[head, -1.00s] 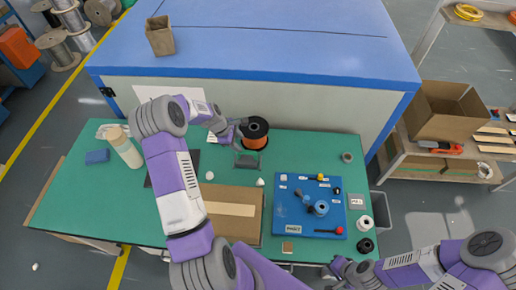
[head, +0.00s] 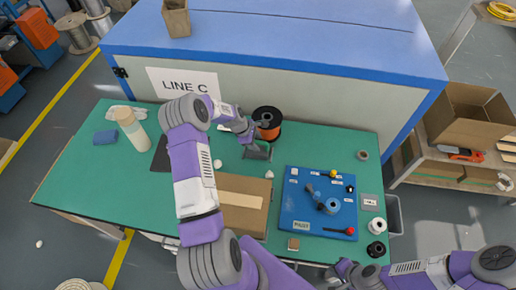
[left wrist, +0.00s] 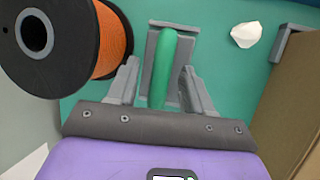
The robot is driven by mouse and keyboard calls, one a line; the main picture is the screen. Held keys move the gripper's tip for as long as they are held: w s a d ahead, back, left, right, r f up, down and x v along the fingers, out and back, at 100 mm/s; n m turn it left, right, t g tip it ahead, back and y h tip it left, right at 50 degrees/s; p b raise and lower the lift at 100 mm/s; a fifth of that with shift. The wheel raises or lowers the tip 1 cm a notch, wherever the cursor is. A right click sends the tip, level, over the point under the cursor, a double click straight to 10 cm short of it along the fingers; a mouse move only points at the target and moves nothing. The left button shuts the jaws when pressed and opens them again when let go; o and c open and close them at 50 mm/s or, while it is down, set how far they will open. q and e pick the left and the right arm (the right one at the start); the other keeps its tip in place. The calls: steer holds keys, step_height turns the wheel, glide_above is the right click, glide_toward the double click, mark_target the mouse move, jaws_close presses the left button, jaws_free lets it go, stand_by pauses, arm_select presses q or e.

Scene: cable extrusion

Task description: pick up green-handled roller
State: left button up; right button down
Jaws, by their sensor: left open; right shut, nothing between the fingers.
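The green-handled roller (left wrist: 163,55) shows in the left wrist view as a green handle over a grey stand (left wrist: 186,44). Its roller end cannot be made out. My left gripper (left wrist: 160,68) is open, with one finger on each side of the handle; whether they touch it is unclear. In the head view my left gripper (head: 246,136) is at the grey stand (head: 257,152), beside the orange spool, and the green handle cannot be made out there. My right gripper (head: 345,268) is shut and empty at the table's front edge.
A black-flanged orange spool (head: 267,123) stands close to my left gripper. A cardboard box (head: 242,205) lies in front of it, and a white lump (left wrist: 246,34) is nearby. A blue board (head: 319,203) with small parts is to the right.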

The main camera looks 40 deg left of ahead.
arm_select(q)
steer(key=shift+w+d+f, duration=0.15)
steer(key=shift+w+f, duration=0.05)
steer(key=shift+f, duration=0.3)
jaws_close()
steer(key=shift+r, duration=0.1)
